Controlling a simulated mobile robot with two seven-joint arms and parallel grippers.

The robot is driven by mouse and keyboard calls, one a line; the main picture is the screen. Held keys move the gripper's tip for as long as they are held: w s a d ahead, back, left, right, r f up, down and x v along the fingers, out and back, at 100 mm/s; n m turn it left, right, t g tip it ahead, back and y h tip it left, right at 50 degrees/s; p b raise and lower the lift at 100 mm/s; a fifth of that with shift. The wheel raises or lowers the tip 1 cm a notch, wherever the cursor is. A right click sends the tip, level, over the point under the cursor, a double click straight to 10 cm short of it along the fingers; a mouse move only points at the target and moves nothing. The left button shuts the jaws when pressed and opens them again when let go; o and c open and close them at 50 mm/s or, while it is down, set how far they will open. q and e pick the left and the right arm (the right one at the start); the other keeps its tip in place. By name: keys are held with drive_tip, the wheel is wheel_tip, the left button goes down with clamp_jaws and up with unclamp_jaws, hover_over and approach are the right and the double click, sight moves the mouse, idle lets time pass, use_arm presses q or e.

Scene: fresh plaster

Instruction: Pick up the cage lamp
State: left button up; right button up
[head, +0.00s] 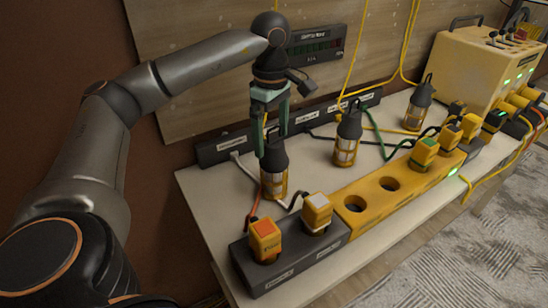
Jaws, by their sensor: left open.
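The nearest cage lamp (273,181) is at the left, the second cage lamp (346,150) is in the middle, and the third cage lamp (417,112) is further back right. My left gripper (271,143) points down at the top of the nearest lamp. Its greenish fingers are open, with the lamp's top hook hidden or overlapped by them. I cannot tell whether they touch it. My right gripper is not in view.
In front of the lamps lie a dark power strip (292,262) with orange and white plugs and a yellow strip (372,206) with open sockets. A grey rail (218,149) runs behind. Coloured cables cross the white table (222,205). A yellow power box (468,72) stands back right.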

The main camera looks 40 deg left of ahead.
sight(274, 153)
use_arm(q)
drive_tip(key=f, duration=0.5)
drive_tip(key=shift+w+d, duration=0.1)
drive_tip(key=shift+d, duration=0.1)
drive_tip(key=shift+c, duration=0.2)
clamp_jaws()
idle(0.4)
